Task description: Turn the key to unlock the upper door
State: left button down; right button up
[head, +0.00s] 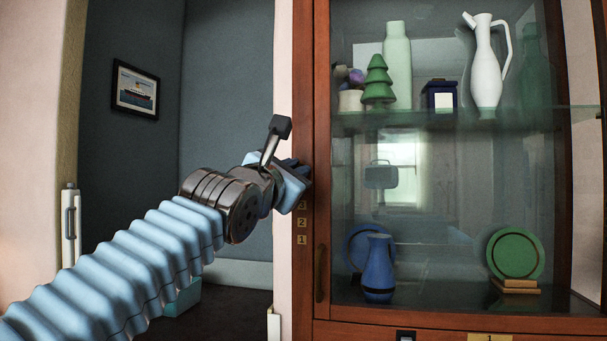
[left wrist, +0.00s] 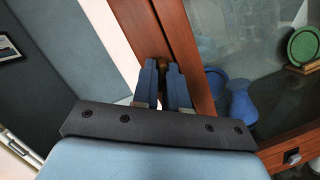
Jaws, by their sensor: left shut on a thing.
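The upper door is a glass door in a reddish wood frame (head: 322,120), and it looks closed. My left gripper (head: 303,174) is at the cabinet's left wooden post, beside the door's left edge. In the left wrist view its two blue fingers (left wrist: 164,72) point at the wood and are shut on a small brass-coloured thing, which looks like the key (left wrist: 163,61). Most of the key is hidden between the fingers, so its turn angle cannot be told. In the head view the gripper hides the key and keyhole. My right gripper is not in view.
Number plates (head: 302,222) run down the post below the gripper. A door handle (head: 320,274) is lower on the door frame. Behind the glass stand a white jug (head: 487,70), a blue vase (head: 378,268) and a green plate (head: 515,253). Open room lies left of the cabinet.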

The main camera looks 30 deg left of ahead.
pick_arm(q)
jog(key=n+y, duration=0.1)
jog(key=n, duration=0.3)
jog(key=n+y+p, duration=0.1)
jog(key=n+y, duration=0.1)
jog(key=n, duration=0.2)
jog(key=shift+d+r, duration=0.1)
jog(key=shift+w+p, duration=0.15)
jog(key=shift+p, duration=0.25)
jog(key=shift+w, duration=0.1)
dwell(0.4)
jog(key=c, duration=1.5)
grip_release()
jog(key=shift+c, duration=0.2)
jog(key=shift+o, duration=0.9)
jog(key=shift+w+f, duration=0.2)
jog(key=shift+w, duration=0.05)
jog(key=shift+s, duration=0.1)
